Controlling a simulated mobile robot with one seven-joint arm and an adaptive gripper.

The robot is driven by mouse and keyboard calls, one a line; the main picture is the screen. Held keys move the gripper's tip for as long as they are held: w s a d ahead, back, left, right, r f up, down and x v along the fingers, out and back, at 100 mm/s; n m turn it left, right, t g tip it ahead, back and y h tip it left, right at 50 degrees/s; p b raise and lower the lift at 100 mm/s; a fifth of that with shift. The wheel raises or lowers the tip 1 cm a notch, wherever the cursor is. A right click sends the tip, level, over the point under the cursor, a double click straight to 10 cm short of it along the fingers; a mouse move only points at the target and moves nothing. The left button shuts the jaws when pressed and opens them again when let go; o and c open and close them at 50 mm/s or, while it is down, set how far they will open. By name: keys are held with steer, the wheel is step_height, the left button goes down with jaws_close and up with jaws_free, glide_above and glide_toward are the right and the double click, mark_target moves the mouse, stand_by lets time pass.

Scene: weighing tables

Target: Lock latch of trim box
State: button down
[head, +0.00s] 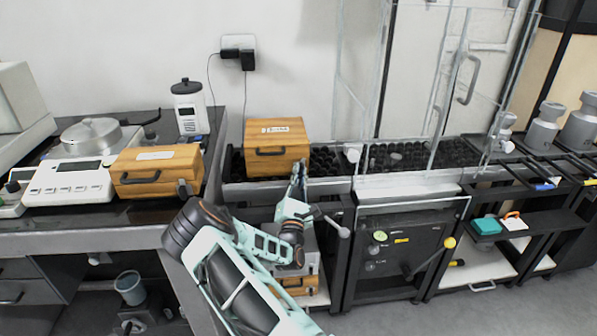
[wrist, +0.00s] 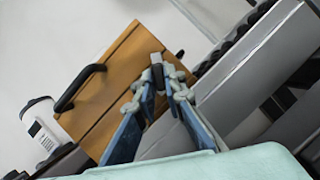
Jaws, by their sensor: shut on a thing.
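A wooden box (head: 275,134) with a white label and a dark front handle sits at the left end of the black studded bench top; I take it as the trim box. It fills the upper left of the wrist view (wrist: 105,100), lid down. My gripper (head: 298,170) is at the box's front right corner.
Another wooden box (head: 157,171) stands on the left table by a white balance (head: 70,182). A white bottle (head: 188,107) stands behind. A clear glass enclosure (head: 415,90) rises right of my gripper. Metal weights (head: 545,126) stand at far right.

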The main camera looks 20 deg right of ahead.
steer(key=n+t+y+p, duration=0.1)
steer(key=n+y, duration=0.1)
steer(key=n, duration=0.2)
steer(key=n+t+y+p, duration=0.1)
steer(key=n+y+p, duration=0.1)
steer(key=n, duration=0.2)
steer(key=shift+d+n, duration=0.2)
steer(key=shift+n, duration=0.2)
steer(key=shift+n+t, duration=0.3)
steer(key=shift+t, duration=0.1)
steer(key=c, duration=2.3)
jaws_free()
steer(key=shift+s+f, duration=0.1)
steer(key=v, duration=1.2)
steer(key=shift+d, duration=0.1)
